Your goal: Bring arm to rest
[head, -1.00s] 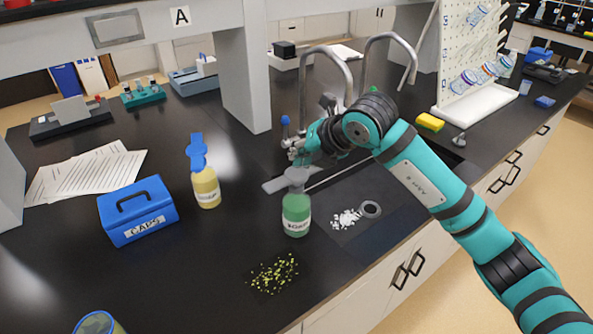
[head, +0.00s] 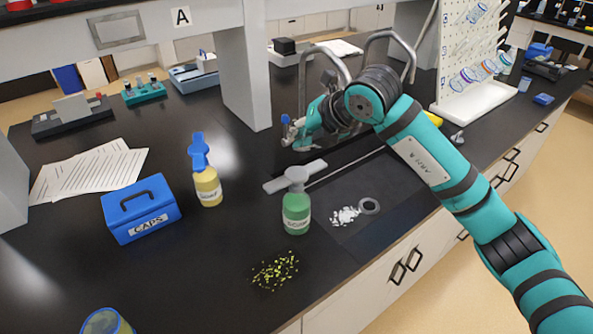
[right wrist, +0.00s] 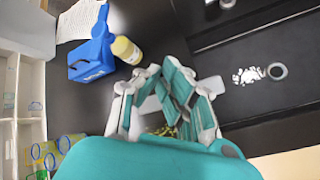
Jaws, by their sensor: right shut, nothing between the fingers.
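My right arm reaches in from the lower right in the head view. Its gripper (head: 291,134) is above the bench near the sink taps, behind the green bottle and apart from it. The gripper is shut and empty; its fingers (right wrist: 172,82) also show in the right wrist view. The green bottle (head: 296,212) stands upright with a grey wing-shaped top (head: 296,176). In the right wrist view the fingers cover most of it. My left gripper is not in view.
A yellow bottle (head: 208,187) with a blue top and a blue CAPS box (head: 141,209) stand to the left. Curved metal taps (head: 302,80) and a shelf post (head: 245,75) are close to the gripper.

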